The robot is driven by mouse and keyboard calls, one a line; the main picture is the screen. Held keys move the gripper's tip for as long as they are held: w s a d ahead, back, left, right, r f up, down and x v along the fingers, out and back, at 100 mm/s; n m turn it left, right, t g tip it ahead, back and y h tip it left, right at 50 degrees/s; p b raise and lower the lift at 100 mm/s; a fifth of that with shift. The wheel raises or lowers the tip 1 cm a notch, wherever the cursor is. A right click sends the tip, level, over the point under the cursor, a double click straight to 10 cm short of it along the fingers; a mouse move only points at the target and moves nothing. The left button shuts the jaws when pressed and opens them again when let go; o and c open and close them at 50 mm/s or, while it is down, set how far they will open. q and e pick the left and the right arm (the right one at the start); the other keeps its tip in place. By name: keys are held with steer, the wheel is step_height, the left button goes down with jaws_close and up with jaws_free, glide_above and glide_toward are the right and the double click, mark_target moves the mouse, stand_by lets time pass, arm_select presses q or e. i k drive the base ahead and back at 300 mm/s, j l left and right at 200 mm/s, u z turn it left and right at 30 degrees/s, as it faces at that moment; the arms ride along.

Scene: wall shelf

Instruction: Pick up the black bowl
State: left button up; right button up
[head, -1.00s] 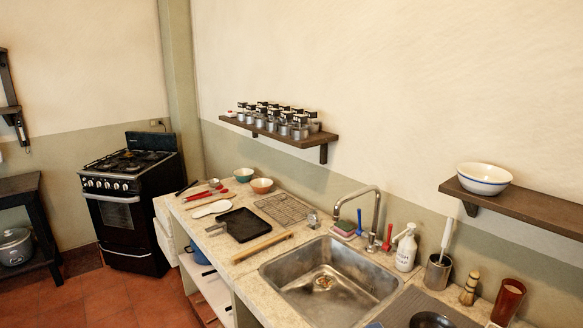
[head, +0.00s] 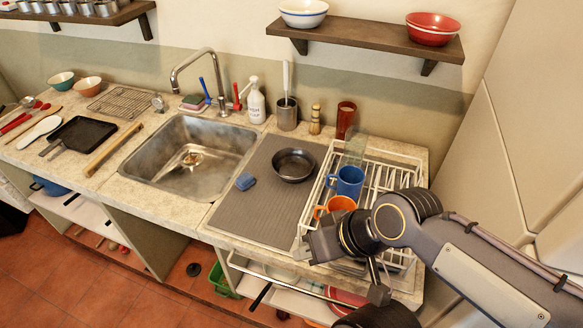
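The black bowl (head: 293,165) stands upright on the grey ribbed mat (head: 262,205), right of the sink, and looks empty. My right arm comes in from the right, and my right gripper (head: 312,244) is over the front of the counter, nearer to me than the bowl and apart from it. Its fingers are too small and angled to tell whether they are open or shut. My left gripper is out of view.
A white dish rack (head: 400,178) holds a blue mug (head: 346,182) and an orange mug (head: 337,206) right of the bowl. Behind stand a utensil holder (head: 287,117) and red cup (head: 346,117). The sink (head: 170,140) is left.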

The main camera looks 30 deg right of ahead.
mark_target(293, 165)
steer(key=z, duration=0.5)
steer(key=i+j+z, duration=0.35)
steer(key=j+z, duration=0.15)
steer(key=j, duration=0.2)
steer(key=i+j+z, duration=0.1)
steer(key=j+z, duration=0.15)
steer(key=j, duration=0.15)
steer(key=i+j, duration=0.1)
steer(key=j, duration=0.3)
steer(key=i+j, duration=0.1)
steer(key=j, duration=0.3)
